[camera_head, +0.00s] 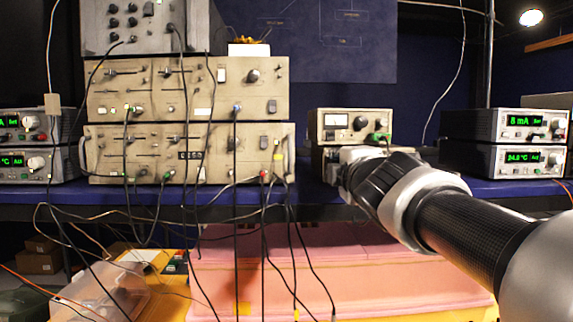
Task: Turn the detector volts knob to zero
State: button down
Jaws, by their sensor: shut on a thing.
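My gripper (347,178) reaches in from the right, up against the front of a small beige instrument (322,158) on the blue shelf. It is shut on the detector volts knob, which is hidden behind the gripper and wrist. The instrument's lower front is mostly covered too, so the knob's pointer and scale cannot be read. Directly above is another small beige unit (330,136) with a white meter (336,121), a dark knob and a green-lit connector at its right.
A tall stack of beige modules (215,108) with hanging cables stands to the left. Readout boxes with green digits (516,125) stand at the right, others at far left. Pink foam (330,260) lies below the blue shelf edge (320,198). A cable hangs behind my arm.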

jog(key=c, duration=1.4)
grip_release()
